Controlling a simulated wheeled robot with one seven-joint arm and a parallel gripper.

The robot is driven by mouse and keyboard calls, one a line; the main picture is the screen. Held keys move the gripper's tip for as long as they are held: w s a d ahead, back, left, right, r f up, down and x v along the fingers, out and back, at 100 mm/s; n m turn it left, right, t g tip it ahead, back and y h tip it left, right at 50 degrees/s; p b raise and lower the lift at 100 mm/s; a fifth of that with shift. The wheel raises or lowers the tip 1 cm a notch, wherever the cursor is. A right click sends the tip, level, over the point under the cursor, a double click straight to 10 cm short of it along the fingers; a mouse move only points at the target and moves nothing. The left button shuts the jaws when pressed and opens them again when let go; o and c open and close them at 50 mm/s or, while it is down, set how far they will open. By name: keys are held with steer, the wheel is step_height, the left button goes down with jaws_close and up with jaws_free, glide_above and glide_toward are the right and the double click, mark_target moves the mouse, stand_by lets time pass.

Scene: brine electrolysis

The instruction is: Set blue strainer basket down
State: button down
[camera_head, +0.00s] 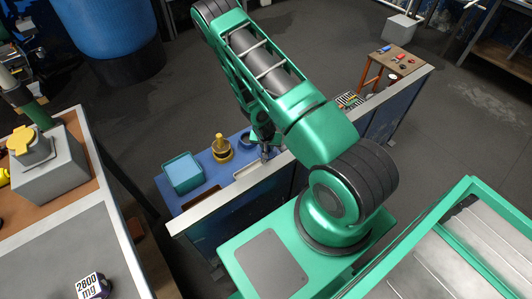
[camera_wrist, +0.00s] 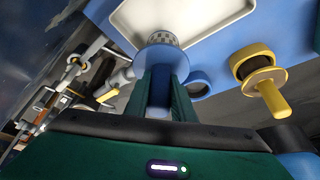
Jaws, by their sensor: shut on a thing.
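The blue strainer basket (camera_wrist: 157,60) shows in the wrist view, with a blue round flange, a blue stem and a grey perforated end pointing away from me. My gripper (camera_wrist: 163,92) is shut on its stem. The perforated end overlaps the edge of a white tray (camera_wrist: 130,18); I cannot tell whether it touches it. An empty blue ring (camera_wrist: 196,84) stands to the right of the basket. In the head view, my gripper (camera_head: 265,152) is over the blue bench top, near the tray (camera_head: 243,171). The basket is too small to make out there.
A yellow piece with an upright handle (camera_wrist: 268,84) stands near the blue ring; it also shows in the head view (camera_head: 221,150). A teal bin (camera_head: 183,172) stands left of it. A pale-topped wall (camera_head: 225,196) runs along the bench's near side.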

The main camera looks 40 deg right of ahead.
steer(key=shift+f, duration=2)
steer(key=c, duration=1.5)
jaws_free()
steer(key=shift+f, duration=0.1)
